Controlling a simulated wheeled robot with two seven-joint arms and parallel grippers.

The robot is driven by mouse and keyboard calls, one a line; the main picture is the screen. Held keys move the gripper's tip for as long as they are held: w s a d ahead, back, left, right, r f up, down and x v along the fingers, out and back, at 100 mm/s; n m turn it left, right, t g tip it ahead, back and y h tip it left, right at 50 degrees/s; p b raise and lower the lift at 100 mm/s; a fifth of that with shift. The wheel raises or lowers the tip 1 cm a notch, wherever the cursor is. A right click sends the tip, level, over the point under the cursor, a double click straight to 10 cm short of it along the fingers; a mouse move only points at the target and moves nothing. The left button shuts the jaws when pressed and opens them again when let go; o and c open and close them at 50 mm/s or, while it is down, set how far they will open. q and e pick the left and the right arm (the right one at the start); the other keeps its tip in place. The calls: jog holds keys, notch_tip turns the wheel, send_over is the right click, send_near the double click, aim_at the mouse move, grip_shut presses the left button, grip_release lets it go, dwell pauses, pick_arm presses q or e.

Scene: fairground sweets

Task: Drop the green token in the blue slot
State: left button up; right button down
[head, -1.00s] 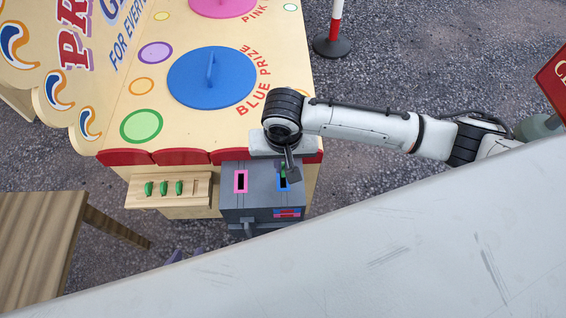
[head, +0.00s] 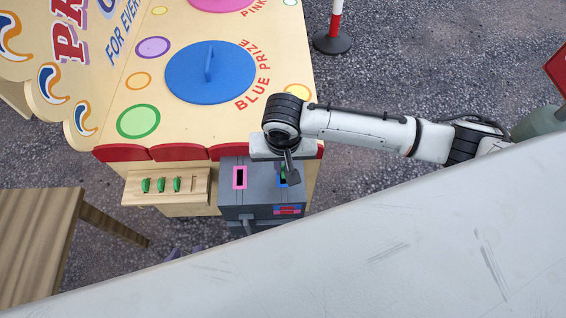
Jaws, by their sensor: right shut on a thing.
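My right gripper (head: 290,170) points down over the right part of the grey slot box (head: 260,197). It is shut on a green token (head: 283,172), of which only a thin edge shows. The token is at the blue slot (head: 281,183), and the gripper partly covers both. I cannot tell whether the token's lower edge is inside the slot. A pink-framed slot (head: 240,177) is to the left on the same box. My left gripper is not in view.
A wooden rack (head: 195,187) with several green tokens is left of the box. The painted prize counter (head: 130,85), with a blue round lid (head: 225,75), lies behind. A wooden table (head: 35,240) stands at left. A red-and-white post (head: 332,40) is at the back.

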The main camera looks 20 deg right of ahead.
jog(key=shift+p, duration=0.45)
jog(key=shift+f, duration=0.7)
dwell(0.5)
jog(key=c, duration=1.8)
grip_release()
jog(key=r+p, duration=0.1)
jog(key=r, duration=0.2)
jog(key=s+r+p, duration=0.1)
jog(key=r, duration=0.3)
jog(key=r+p, duration=0.1)
jog(key=r, duration=0.2)
jog(key=shift+s+a+r, duration=0.15)
jog(key=shift+s+a, duration=0.1)
